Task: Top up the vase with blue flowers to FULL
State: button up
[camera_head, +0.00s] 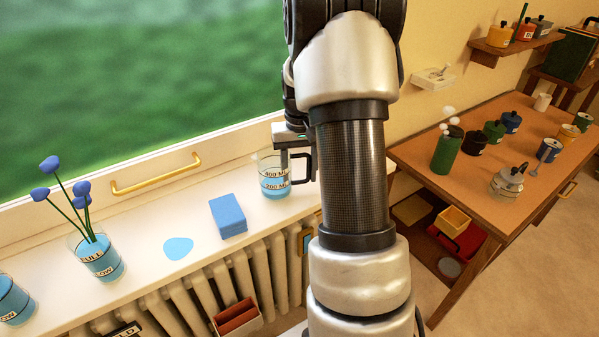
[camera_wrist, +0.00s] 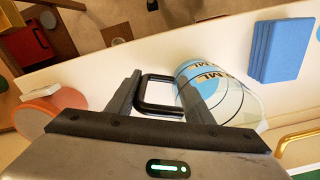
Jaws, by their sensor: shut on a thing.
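The vase with blue flowers (camera_head: 103,263) stands upright on the white sill at the left in the head view. It is clear, with FULL and LOW labels and blue water; the exact level is hard to read. A clear measuring jug (camera_head: 273,178), marked 400 ML and 200 ML, holds blue water in its lower part. It is upright at the sill's right; I cannot tell whether it touches the sill. My gripper (camera_head: 295,151) is shut on the jug's black handle (camera_wrist: 147,93). The fingers (camera_wrist: 160,88) and jug (camera_wrist: 228,98) also show in the wrist view.
A blue block (camera_head: 229,216) and a blue puddle (camera_head: 178,248) lie between jug and vase. Another glass with blue water (camera_head: 14,302) is at the far left. A yellow window handle (camera_head: 157,177) sits behind. A radiator (camera_head: 190,300) is below; a cluttered desk (camera_head: 430,160) stands right.

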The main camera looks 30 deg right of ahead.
jog(key=shift+f+b, duration=0.3)
jog(key=shift+f, duration=0.2)
jog(key=o, duration=1.7)
jog(key=shift+r+p, duration=2.9)
jog(key=shift+r, duration=1.05)
